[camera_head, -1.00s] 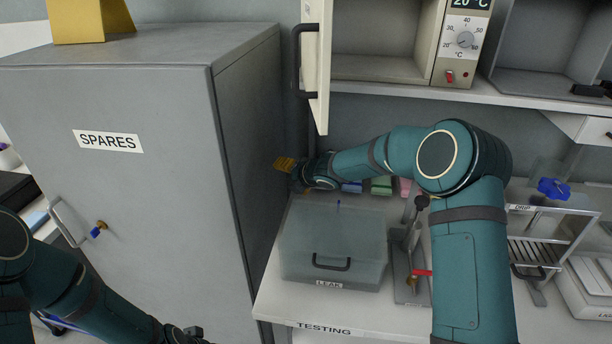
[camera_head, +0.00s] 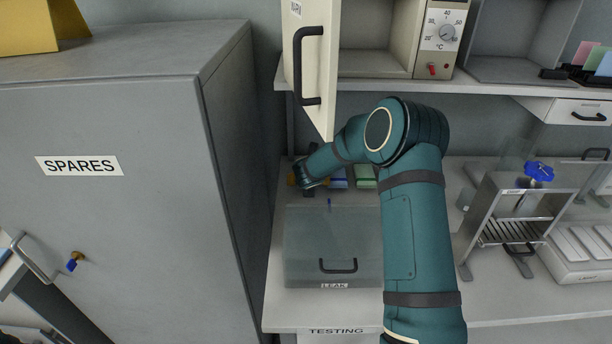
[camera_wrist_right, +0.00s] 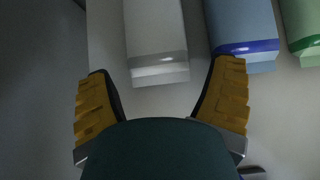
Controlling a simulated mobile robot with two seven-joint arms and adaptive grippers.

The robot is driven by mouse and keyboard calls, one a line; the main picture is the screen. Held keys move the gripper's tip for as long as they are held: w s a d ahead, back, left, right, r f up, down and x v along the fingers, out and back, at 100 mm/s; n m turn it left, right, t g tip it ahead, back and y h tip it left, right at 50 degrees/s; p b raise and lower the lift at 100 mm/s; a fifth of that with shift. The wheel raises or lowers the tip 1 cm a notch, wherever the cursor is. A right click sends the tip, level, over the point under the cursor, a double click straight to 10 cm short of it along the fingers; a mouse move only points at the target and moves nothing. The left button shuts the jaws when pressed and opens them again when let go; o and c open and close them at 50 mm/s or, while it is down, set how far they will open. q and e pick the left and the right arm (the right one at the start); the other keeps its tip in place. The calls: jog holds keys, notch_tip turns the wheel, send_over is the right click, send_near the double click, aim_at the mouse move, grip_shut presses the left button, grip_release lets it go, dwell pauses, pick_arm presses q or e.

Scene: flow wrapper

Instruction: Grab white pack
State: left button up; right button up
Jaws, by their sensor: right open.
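The white pack (camera_wrist_right: 155,38) lies flat in the right wrist view, its grey-banded near end between the fingertips of my right gripper (camera_wrist_right: 163,78). The gripper is open, with one yellow finger to the left of the pack and one to the right, by the blue pack. Contact with the pack cannot be seen. In the head view my right gripper (camera_head: 299,180) is at the back left of the bench, mostly hidden by its wrist, and the white pack cannot be made out there. My left gripper is out of view.
The blue pack (camera_wrist_right: 243,28) is close to the right finger, with the green pack (camera_wrist_right: 302,25) further right. In the head view the grey SPARES cabinet (camera_head: 110,220) stands left of the gripper. The LEAK box (camera_head: 325,250) is in front, and an open cabinet door (camera_head: 312,70) hangs above.

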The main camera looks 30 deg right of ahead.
jog(key=x, duration=0.4)
jog(key=shift+a, duration=0.15)
jog(key=c, duration=0.9)
jog(key=shift+o, duration=0.2)
